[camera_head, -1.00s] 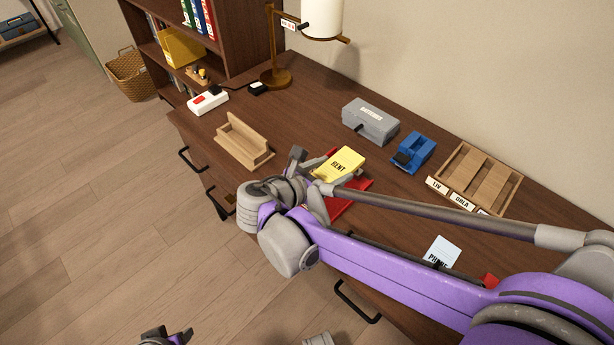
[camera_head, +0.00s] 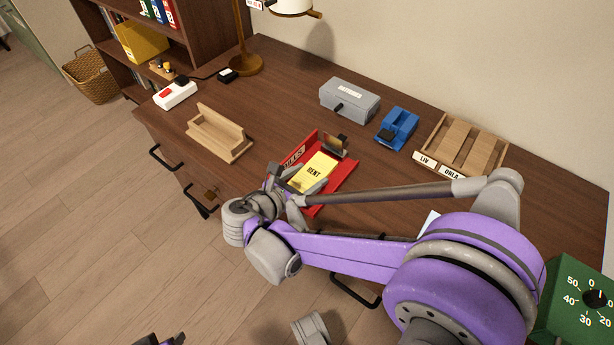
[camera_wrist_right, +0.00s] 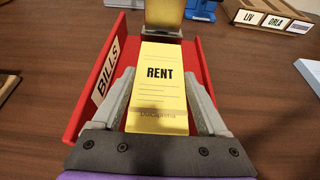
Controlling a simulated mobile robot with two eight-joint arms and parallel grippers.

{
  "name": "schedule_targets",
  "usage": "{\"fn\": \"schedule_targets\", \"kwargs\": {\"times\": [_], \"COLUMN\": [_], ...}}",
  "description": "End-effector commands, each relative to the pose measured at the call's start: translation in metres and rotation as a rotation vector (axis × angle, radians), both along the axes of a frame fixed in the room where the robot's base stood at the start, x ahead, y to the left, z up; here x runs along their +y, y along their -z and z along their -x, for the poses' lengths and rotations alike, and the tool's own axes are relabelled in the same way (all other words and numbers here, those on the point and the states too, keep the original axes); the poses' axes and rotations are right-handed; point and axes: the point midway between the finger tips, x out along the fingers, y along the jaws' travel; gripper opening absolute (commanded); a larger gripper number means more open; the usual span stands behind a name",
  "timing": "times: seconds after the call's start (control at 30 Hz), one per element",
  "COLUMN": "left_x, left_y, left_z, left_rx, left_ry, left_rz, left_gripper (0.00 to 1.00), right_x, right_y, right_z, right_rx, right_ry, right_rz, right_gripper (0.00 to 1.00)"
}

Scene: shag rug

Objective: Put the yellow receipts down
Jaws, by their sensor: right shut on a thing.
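A yellow receipt marked RENT (camera_head: 315,170) is between the fingers of my right gripper (camera_head: 288,186), which is shut on it. In the right wrist view the receipt (camera_wrist_right: 160,88) lies flat-looking between both fingers (camera_wrist_right: 162,95), print facing up. It is over the red tray marked BILLS (camera_head: 294,156), inside its side walls; the tray wall also shows in the wrist view (camera_wrist_right: 92,100). I cannot tell whether the receipt touches the tray floor. Part of what looks like my left gripper (camera_head: 162,341) shows at the bottom edge, too cropped to read.
A dark upright piece (camera_head: 335,146) stands at the tray's far end. Behind are a grey box (camera_head: 349,100), a blue object (camera_head: 397,128) and a wooden sorter labelled LIV and ORLA (camera_head: 440,165). A wooden holder (camera_head: 218,138) stands left, with bare desk between it and the tray.

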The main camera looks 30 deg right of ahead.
Motion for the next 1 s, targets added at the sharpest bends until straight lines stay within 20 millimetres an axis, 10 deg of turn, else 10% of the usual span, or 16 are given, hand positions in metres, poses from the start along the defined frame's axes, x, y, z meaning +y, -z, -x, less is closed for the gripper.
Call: {"fn": "schedule_targets", "kwargs": {"times": [0.27,0.3,0.4,0.73,1.0], "left_x": [0.000,0.000,0.000,0.000,0.000], "left_y": [0.003,0.002,0.002,-0.003,-0.016], "left_z": [0.000,0.000,0.000,0.000,0.001], "left_rx": [0.001,0.001,0.001,-0.001,-0.005], "left_ry": [0.000,0.000,0.000,0.000,0.000], "left_rz": [0.000,0.000,0.000,0.000,0.000], "left_gripper": [0.45,0.45,0.45,0.45,0.45], "right_x": [0.000,0.000,0.000,0.002,0.046], "right_y": [0.003,0.002,0.002,-0.004,-0.024], "right_z": [0.000,0.000,0.000,0.001,0.019], "right_rx": [0.000,0.000,0.000,-0.001,-0.001], "right_ry": [0.000,0.000,0.000,-0.002,-0.007], "right_rz": [0.000,0.000,0.000,0.000,-0.002], "right_gripper": [0.20,0.83,1.00,1.00,1.00]}}
